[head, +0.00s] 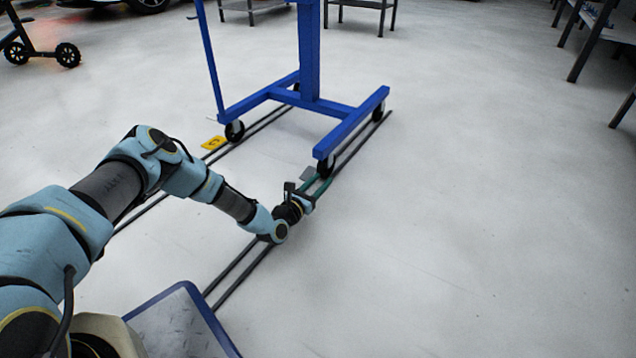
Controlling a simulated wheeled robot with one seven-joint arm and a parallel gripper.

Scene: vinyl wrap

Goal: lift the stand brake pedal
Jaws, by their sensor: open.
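The blue stand (310,95) stands on caster wheels in the upper middle of the head view. Its near right caster (326,165) is black and sits under the end of a blue leg. A small grey flat piece (308,173) beside this caster looks like the brake pedal, but it is too small to be sure. My gripper (318,186) is low over the floor, right at the near side of this caster. Its greenish fingers point toward the wheel and are apart. I cannot tell whether they touch the pedal.
Two pairs of dark rails (238,272) run along the pale floor, and the stand's casters are at them. A yellow marker (213,143) lies near the left caster (235,131). Grey shelving (590,40) stands at the upper right. The floor at right is clear.

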